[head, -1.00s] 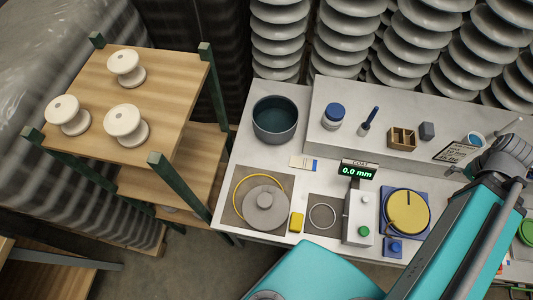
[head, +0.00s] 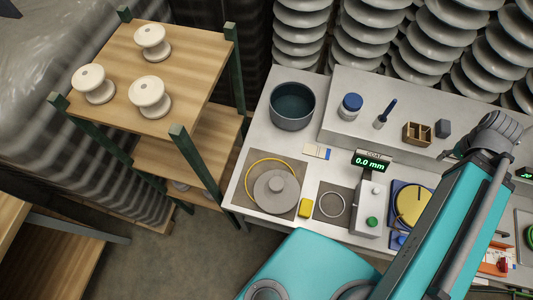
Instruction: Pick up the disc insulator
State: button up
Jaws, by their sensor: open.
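A grey disc insulator (head: 276,191) with a raised centre cap lies on a dark square mat (head: 249,205) at the left front of the white bench. A yellow ring (head: 254,172) lies on the same mat, partly covered by the disc. My gripper is outside the head view; only my teal arm links show at the lower right, apart from the disc.
A dark pot (head: 292,106) stands behind the disc. A yellow block (head: 305,207), a thin ring (head: 332,205) and a gauge box (head: 369,208) reading 0.0 mm are to its right. A wooden rack (head: 190,50) holding white spool insulators (head: 150,97) stands left.

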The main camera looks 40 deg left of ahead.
aim_at(275, 191)
jog(key=u, duration=1.6)
jog(key=k, duration=0.75)
jog(key=u, duration=0.3)
jog(key=i, duration=0.5)
jog(key=z, duration=0.05)
